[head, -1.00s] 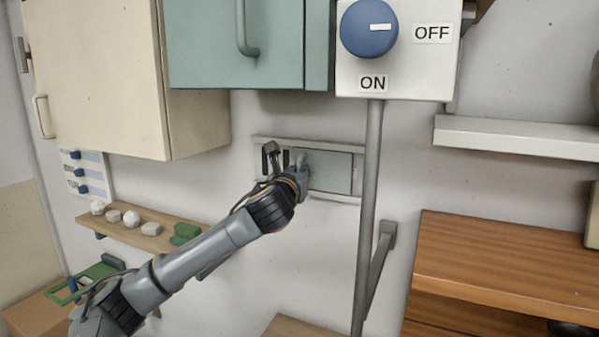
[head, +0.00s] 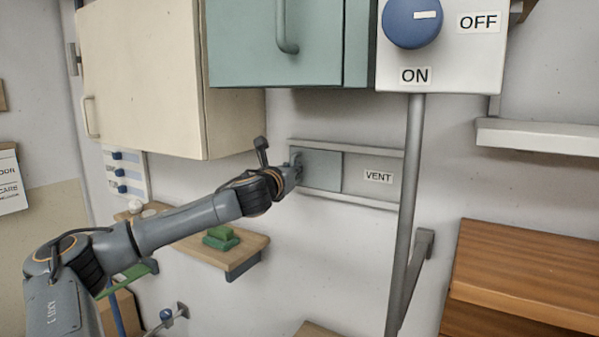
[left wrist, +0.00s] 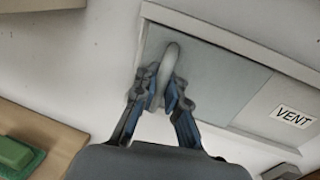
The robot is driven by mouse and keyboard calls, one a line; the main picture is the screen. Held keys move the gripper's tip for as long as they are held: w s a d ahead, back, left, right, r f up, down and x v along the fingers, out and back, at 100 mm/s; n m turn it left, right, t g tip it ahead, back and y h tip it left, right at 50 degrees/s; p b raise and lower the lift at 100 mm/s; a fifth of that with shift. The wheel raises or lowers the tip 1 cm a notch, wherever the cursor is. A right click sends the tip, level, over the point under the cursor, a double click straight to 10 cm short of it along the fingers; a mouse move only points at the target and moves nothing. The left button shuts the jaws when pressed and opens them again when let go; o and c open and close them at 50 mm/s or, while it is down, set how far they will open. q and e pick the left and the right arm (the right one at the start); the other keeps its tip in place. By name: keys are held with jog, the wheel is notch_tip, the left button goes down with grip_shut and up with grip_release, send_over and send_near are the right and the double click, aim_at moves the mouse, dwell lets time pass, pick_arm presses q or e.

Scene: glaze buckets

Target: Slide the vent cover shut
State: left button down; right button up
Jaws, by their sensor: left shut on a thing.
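The vent cover (head: 322,170) is a grey-blue flat panel in a light metal frame on the wall. It sits at the left end of its rails, with the plate labelled VENT (head: 372,176) bare to its right. No dark slots show. In the left wrist view the cover (left wrist: 215,75) has an upright rounded handle (left wrist: 167,65) near its left edge. My left gripper (head: 294,171) is at that handle, its two fingers (left wrist: 160,92) closed around it. My right gripper is in neither view.
A grey post (head: 405,220) stands just right of the vent. A cream cabinet (head: 140,80) and a green cabinet (head: 270,50) hang above. A wooden shelf (head: 240,250) with a green block (head: 220,238) is below left.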

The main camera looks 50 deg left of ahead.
pick_arm(q)
jog(key=shift+f, duration=0.3)
jog(key=c, duration=1.8)
grip_release()
jog(key=shift+o, duration=0.6)
jog(key=shift+s+a+r, duration=0.2)
jog(key=shift+s+a, duration=0.05)
jog(key=shift+s, duration=0.1)
jog(key=shift+w+d, duration=0.1)
jog(key=shift+w, duration=0.05)
jog(key=shift+s+r, duration=0.1)
jog(key=shift+s, duration=0.1)
jog(key=v, duration=1.1)
jog(key=shift+s+d, duration=0.25)
jog(key=shift+s, duration=0.05)
